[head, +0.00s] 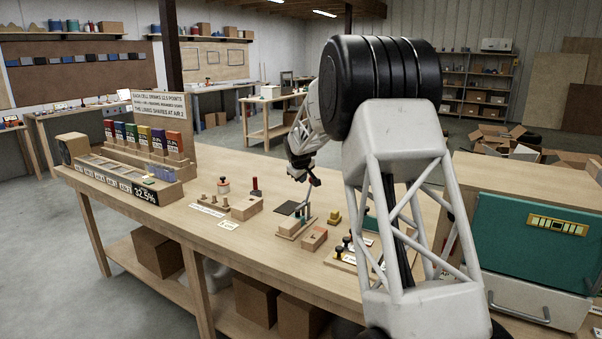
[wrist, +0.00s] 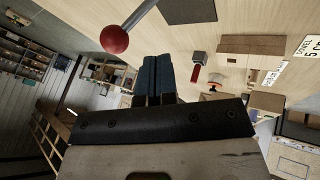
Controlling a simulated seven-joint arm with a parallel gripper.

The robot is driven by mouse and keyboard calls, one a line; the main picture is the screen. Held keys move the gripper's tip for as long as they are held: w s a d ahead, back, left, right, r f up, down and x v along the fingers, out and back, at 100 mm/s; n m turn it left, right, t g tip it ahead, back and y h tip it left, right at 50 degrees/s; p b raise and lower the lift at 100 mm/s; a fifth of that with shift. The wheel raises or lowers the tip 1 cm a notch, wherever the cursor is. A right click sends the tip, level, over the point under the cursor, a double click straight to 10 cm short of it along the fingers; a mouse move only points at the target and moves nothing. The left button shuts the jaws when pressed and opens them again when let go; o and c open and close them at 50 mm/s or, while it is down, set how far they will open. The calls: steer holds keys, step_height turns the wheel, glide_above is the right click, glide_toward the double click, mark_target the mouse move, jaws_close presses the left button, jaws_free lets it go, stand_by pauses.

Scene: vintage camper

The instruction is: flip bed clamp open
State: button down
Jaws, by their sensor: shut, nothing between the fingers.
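The bed clamp is a wooden block (head: 295,225) on the workbench with a small green part and a metal lever (head: 306,197) rising from it. The lever ends in a red ball knob, which shows large in the wrist view (wrist: 115,40). My gripper (head: 313,178) is over the clamp near the lever's top, with its fingers pointing down. In the wrist view my gripper's blue fingers (wrist: 158,70) are together with nothing between them. The knob lies to the left of the fingertips and looks apart from them. Contact is hard to judge in the head view.
A dark square plate (head: 288,208) lies behind the clamp. A wooden block (head: 314,238) and a yellow piece (head: 334,217) are to its right. A wooden block with a red-handled part (head: 247,207) stands left. A teal-fronted cabinet (head: 530,240) stands at the right.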

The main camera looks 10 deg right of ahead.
steer(key=shift+w+d+f, duration=0.45)
steer(key=shift+w+d, duration=0.2)
steer(key=shift+d, duration=0.2)
steer(key=shift+w+d+f, duration=0.4)
steer(key=shift+w+d, duration=0.25)
steer(key=shift+d, duration=0.15)
steer(key=shift+w+d, duration=0.1)
steer(key=shift+d, duration=0.05)
steer(key=shift+w+d+g+y, duration=0.2)
steer(key=shift+g+y, duration=0.1)
steer(key=shift+g, duration=0.1)
steer(key=shift+w+d+f+g+y, duration=0.7)
steer(key=shift+w+d+g+y, duration=0.2)
steer(key=shift+d+g+y, duration=0.1)
steer(key=shift+w+d+f+m+g+y, duration=0.4)
steer(key=shift+w+d+f+g+y, duration=0.2)
steer(key=shift+g+y, duration=0.2)
steer(key=shift+w+d+f+g+y, duration=0.25)
steer(key=shift+f+g+y, duration=0.05)
steer(key=shift+f, duration=0.2)
steer(key=shift+w+d+f+g+y, duration=0.2)
steer(key=shift+w+f+g+y, duration=0.1)
steer(key=shift+f, duration=0.15)
steer(key=shift+w+d+f+g+y, duration=0.2)
steer(key=shift+d+f+g+y, duration=0.1)
steer(key=shift+f, duration=0.35)
steer(key=shift+a, duration=0.1)
